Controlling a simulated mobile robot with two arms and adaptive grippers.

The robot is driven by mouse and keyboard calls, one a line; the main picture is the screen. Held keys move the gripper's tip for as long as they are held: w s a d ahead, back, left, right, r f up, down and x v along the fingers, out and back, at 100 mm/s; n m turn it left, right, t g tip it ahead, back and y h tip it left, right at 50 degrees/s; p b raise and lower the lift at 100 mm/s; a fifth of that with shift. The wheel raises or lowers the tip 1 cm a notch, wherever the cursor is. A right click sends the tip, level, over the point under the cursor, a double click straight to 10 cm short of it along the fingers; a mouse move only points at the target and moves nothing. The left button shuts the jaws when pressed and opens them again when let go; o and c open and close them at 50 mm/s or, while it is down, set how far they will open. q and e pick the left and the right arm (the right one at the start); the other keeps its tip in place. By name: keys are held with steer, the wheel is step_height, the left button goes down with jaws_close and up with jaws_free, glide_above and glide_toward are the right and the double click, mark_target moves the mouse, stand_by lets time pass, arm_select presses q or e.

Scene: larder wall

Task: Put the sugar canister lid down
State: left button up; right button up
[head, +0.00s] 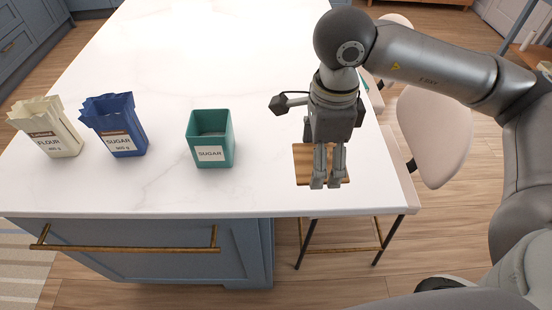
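The sugar canister (212,146) is a green square tin with a white SUGAR label. It stands upright and uncovered on the white counter, with pale contents inside. A square wooden lid (302,166) is to its right, near the counter's front right corner. My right gripper (327,182) points down over the lid, its two fingers close together and overlapping it in the picture. The fingers hide the lid's middle, so I cannot tell whether they grip it or whether it rests on the counter. My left gripper is out of view.
A blue sugar bag (120,130) and a cream flour bag (50,130) stand left of the canister. The counter (180,50) is clear behind these and between canister and lid. Pale chairs (430,135) stand beyond its right edge.

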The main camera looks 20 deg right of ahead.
steer(key=shift+w, duration=0.25)
steer(key=w+a+f+p, duration=0.3)
steer(key=w+f+p, duration=0.1)
steer(key=w, duration=0.5)
glide_above(276, 161)
steer(key=s, duration=0.1)
steer(key=f, duration=0.2)
steer(key=f+p, duration=0.1)
steer(key=f, duration=0.1)
steer(key=shift+s+d+f, duration=0.1)
steer(key=shift+d+f, duration=0.1)
steer(key=shift+f, duration=0.05)
steer(key=shift+w+a+f, duration=0.15)
steer(key=shift+w+f, duration=0.35)
steer(key=shift+f, duration=0.15)
step_height(276, 161, down, 3)
steer(key=shift+f+p, duration=0.1)
steer(key=shift+p, duration=0.4)
steer(key=shift+w, duration=0.1)
steer(key=shift+f, duration=0.2)
steer(key=o, duration=0.9)
